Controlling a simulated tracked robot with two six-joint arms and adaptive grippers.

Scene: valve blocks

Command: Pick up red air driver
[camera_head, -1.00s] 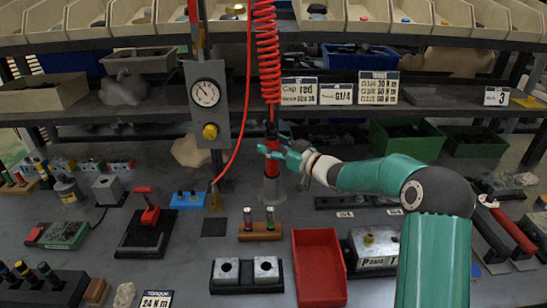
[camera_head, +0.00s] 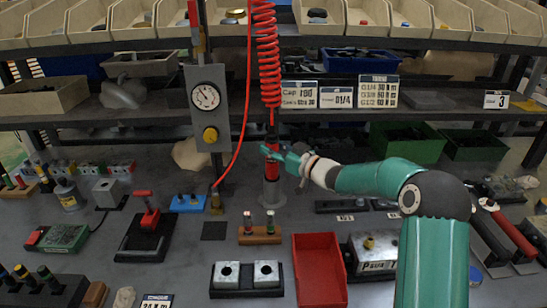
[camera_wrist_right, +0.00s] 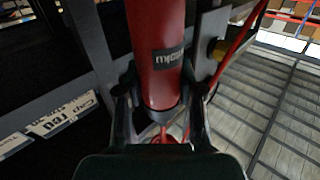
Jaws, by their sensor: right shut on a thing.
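The red air driver (camera_head: 272,170) stands upright at the back of the bench under the coiled red hose (camera_head: 266,60). Its lower end is at a grey holder (camera_head: 271,192); I cannot tell whether it is clear of it. My right gripper (camera_head: 271,153) reaches in from the right and is shut on the driver's upper part. In the right wrist view, the driver's red body (camera_wrist_right: 157,55) with a dark label lies between the two dark fingers (camera_wrist_right: 160,108), near a grey collar. My left gripper is not in view.
A grey gauge panel (camera_head: 207,105) stands left of the driver, with a thin red hose between them. A red tray (camera_head: 319,270), a two-block fixture (camera_head: 247,275) and a wooden stand (camera_head: 260,236) are in front. Shelves with bins stand behind.

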